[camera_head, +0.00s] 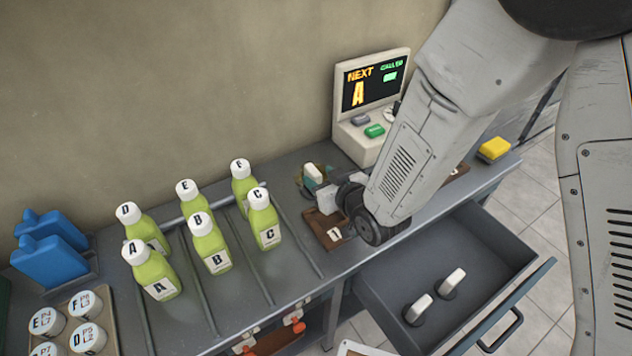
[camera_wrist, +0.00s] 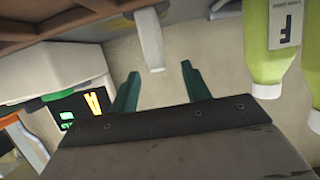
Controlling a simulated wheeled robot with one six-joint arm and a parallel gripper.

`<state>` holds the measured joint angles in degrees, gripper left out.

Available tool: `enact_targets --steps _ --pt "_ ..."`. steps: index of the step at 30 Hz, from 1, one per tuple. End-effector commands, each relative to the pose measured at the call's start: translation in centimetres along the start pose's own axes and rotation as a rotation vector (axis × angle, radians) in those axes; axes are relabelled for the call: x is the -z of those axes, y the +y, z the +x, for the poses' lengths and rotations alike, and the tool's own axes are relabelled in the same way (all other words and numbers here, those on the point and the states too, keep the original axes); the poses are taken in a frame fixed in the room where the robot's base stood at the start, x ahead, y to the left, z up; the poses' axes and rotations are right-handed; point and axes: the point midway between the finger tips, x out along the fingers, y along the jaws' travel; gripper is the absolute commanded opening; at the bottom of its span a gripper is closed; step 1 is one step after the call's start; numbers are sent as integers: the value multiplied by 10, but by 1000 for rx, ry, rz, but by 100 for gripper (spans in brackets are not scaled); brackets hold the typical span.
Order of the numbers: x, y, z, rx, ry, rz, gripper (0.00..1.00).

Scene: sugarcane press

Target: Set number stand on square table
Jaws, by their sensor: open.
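A white upright number stand (camera_head: 313,173) is on the counter beside my gripper (camera_head: 316,188). In the wrist view, which is upside down, the white stand (camera_wrist: 149,38) shows between and beyond the two green fingers of my gripper (camera_wrist: 160,72). The fingers are apart and not closed on it. Its number is not readable. Two more white stands lie in the open drawer (camera_head: 385,268), one nearer (camera_head: 419,309) and one farther (camera_head: 452,281). I cannot make out the square table.
Several green bottles (camera_head: 207,243) stand left of my gripper. A display machine (camera_head: 367,115) stands behind it. A brown tray marked 1 (camera_head: 323,222) lies under my wrist. A yellow block (camera_head: 494,149) is at the right. Blue holders (camera_head: 50,260) and lidded cups (camera_head: 47,322) are far left.

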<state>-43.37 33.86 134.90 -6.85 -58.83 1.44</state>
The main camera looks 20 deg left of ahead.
Motion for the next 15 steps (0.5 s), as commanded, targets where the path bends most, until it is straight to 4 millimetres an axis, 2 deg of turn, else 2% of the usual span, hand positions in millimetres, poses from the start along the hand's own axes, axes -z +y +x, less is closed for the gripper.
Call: enact_targets --steps 7,10,15 --pt "2 1 37 -1 0 0 47" --pt "2 2 44 -1 0 1 47" --pt "2 2 46 -1 -1 0 47"
